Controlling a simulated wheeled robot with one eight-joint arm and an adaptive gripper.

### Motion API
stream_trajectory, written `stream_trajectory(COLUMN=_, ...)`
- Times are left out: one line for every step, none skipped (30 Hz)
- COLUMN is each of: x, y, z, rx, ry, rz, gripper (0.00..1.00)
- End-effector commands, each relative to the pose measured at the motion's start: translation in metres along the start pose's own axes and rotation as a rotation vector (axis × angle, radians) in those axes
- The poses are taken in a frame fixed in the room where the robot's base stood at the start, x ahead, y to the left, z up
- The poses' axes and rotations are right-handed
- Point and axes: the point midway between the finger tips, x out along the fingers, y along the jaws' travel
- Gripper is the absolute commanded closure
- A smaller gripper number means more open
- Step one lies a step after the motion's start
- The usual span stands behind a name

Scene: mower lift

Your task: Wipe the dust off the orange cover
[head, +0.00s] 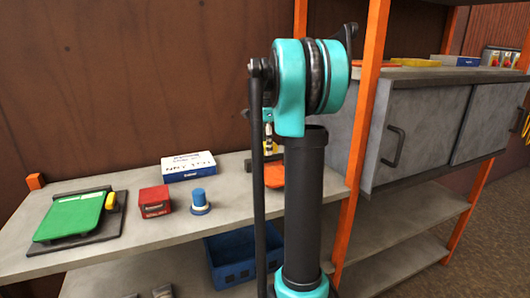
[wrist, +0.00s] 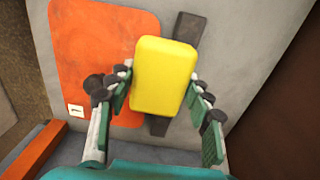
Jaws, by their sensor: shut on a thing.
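The orange cover (wrist: 85,50) lies flat in the wrist view, with a small white label marked "1" at its lower left corner. In the head view a bit of the orange cover (head: 274,176) shows behind my arm, which hides the rest. My gripper (wrist: 158,88) is shut on a yellow block (wrist: 165,72), like a sponge, with a finger on each side. The block overlaps the cover's right part in the wrist view; I cannot tell whether it touches. A dark strip (wrist: 188,28) runs behind the block. I cannot make out dust clearly.
On the grey shelf (head: 135,245) at left are a green cover (head: 72,216) on a dark base, a red box (head: 154,201), a blue-topped knob (head: 199,202) and a white-and-blue box (head: 188,166). An orange post (head: 362,100) and grey cabinet (head: 425,125) stand right. A blue crate (head: 235,258) sits below.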

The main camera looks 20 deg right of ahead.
Motion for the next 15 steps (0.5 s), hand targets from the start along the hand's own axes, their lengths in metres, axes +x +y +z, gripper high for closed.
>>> stream_trajectory(x=-0.005, y=0.0, z=0.0, rx=0.0, ry=0.0, rz=0.0, gripper=0.95)
stream_trajectory(x=-0.008, y=0.0, z=0.0, rx=0.0, ry=0.0, rz=0.0, gripper=0.95)
stream_trajectory(x=-0.011, y=0.001, z=0.0, rx=0.0, ry=0.0, rz=0.0, gripper=0.95)
stream_trajectory(x=-0.013, y=0.001, z=0.0, rx=0.0, ry=0.0, rz=0.001, gripper=0.95)
stream_trajectory(x=-0.015, y=0.001, z=0.0, rx=0.0, ry=0.0, rz=0.001, gripper=0.95)
stream_trajectory(x=-0.017, y=0.001, z=0.0, rx=0.0, ry=0.0, rz=0.001, gripper=0.95)
stream_trajectory(x=-0.018, y=0.001, z=0.0, rx=0.0, ry=0.0, rz=0.001, gripper=0.95)
stream_trajectory(x=-0.018, y=0.001, z=0.0, rx=0.0, ry=0.0, rz=0.001, gripper=0.95)
stream_trajectory(x=-0.019, y=0.001, z=0.0, rx=0.0, ry=0.0, rz=0.001, gripper=0.95)
stream_trajectory(x=-0.019, y=0.001, z=0.0, rx=0.0, ry=0.0, rz=0.001, gripper=0.95)
stream_trajectory(x=-0.019, y=0.001, z=0.0, rx=0.0, ry=0.0, rz=0.001, gripper=0.95)
stream_trajectory(x=-0.019, y=0.001, z=0.0, rx=0.0, ry=0.0, rz=0.001, gripper=0.95)
stream_trajectory(x=-0.019, y=0.001, z=0.0, rx=0.0, ry=0.0, rz=0.001, gripper=0.95)
stream_trajectory(x=-0.019, y=0.001, z=0.0, rx=0.0, ry=0.0, rz=0.001, gripper=0.95)
stream_trajectory(x=-0.019, y=0.001, z=0.0, rx=0.0, ry=0.0, rz=0.001, gripper=0.95)
